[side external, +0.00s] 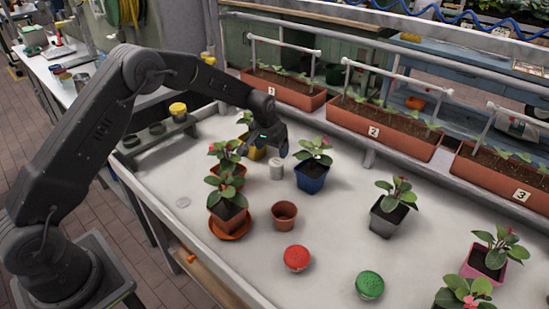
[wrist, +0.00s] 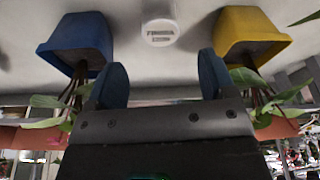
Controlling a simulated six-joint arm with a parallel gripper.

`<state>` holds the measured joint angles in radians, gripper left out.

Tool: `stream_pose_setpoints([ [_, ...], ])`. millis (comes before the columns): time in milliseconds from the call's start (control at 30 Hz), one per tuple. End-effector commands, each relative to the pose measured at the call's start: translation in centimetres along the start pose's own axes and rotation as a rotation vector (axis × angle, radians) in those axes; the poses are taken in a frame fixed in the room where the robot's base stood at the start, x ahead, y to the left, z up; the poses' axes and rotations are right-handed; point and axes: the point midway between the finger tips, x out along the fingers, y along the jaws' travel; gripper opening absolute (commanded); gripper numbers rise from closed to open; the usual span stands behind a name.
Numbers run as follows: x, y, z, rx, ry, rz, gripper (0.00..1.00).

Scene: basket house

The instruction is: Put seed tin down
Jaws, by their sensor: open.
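My gripper (side external: 268,145) is open and empty over the bench, between the blue pot and the yellow pot. In the wrist view its two blue-grey fingertips (wrist: 161,80) stand apart with nothing between them. A small white canister with lettering (side external: 277,169) stands just below it; it also shows past the fingertips in the wrist view (wrist: 160,24). Three tins have coloured lids: a yellow one (side external: 178,110) sits on the grey rack (side external: 160,137), a red one (side external: 297,258) and a green one (side external: 370,285) stand on the bench. No label naming the seed tin is legible.
The blue pot (side external: 311,180) and yellow pot (side external: 252,152) hold plants close to my gripper. An empty terracotta pot (side external: 285,216) and a potted plant on an orange saucer (side external: 230,232) stand nearer. Planter troughs (side external: 383,135) line the back. The bench's middle right has free room.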

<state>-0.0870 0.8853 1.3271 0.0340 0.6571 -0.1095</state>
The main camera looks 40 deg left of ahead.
Motion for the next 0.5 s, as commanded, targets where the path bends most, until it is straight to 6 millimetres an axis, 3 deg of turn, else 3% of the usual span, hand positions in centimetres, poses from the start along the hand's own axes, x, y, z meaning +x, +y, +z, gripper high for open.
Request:
stream_pose_setpoints([
  [133,-2.0,0.0,0.0,0.000,0.000,0.000,0.77],
  [433,-3.2,0.0,0.1,0.001,-0.001,0.000,0.77],
  [500,-4.3,0.1,0.1,0.004,0.006,0.001,0.77],
])
